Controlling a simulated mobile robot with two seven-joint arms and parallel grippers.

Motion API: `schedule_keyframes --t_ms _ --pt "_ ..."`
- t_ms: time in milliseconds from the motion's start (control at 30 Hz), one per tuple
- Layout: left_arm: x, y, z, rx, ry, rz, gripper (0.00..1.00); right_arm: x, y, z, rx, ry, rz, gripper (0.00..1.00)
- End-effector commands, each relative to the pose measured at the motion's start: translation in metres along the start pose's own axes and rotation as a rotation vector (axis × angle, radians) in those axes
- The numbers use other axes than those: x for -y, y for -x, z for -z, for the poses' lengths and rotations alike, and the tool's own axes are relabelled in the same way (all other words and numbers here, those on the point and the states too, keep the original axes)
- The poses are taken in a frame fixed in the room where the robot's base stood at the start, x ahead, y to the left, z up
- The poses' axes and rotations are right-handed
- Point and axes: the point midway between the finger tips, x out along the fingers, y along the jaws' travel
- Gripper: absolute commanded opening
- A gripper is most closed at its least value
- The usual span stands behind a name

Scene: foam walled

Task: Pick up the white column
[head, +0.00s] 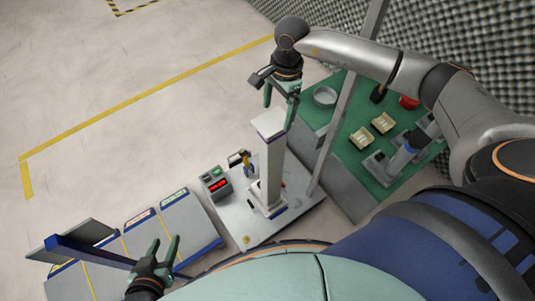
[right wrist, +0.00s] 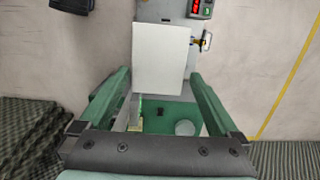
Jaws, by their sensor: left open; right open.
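The white column (head: 271,165) stands upright on a light grey workstation plate in the head view. In the right wrist view its square white top (right wrist: 160,58) faces the camera. My right gripper (head: 279,108) is open above the column's top end. In the right wrist view its green fingers (right wrist: 160,75) lie to either side of the lower part of the white top, with nothing gripped. How far the fingertips are above the top is hard to tell. My left gripper (head: 166,250) is open and empty at the lower left, well apart from the column.
A box with a red display (head: 217,185) and a small yellow-handled tool (head: 246,160) stand left of the column. A grey post (head: 345,110) rises on its right. Beyond is a green table (head: 345,155) with trays and parts. Grey panels (head: 170,225) lie lower left.

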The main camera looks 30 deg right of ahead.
Motion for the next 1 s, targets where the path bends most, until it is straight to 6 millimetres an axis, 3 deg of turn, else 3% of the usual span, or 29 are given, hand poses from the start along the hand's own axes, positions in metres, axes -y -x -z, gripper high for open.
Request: schedule_keyframes --t_ms 233,500,733,1000 --pt "0.001 0.000 -0.001 0.000 0.000 0.002 0.47 -0.002 -0.016 -0.004 0.001 0.002 -0.002 0.97" --pt "0.002 -0.002 -0.006 0.003 0.000 0.003 0.47 -0.003 -0.055 -0.011 0.002 -0.001 -0.002 0.97" --pt "0.002 -0.002 -0.007 0.007 0.001 0.004 0.47 -0.003 -0.058 -0.011 0.001 0.000 0.001 0.97" --pt "0.002 -0.001 -0.008 0.008 0.001 0.004 0.47 -0.003 -0.057 -0.010 0.001 0.000 0.000 0.69"
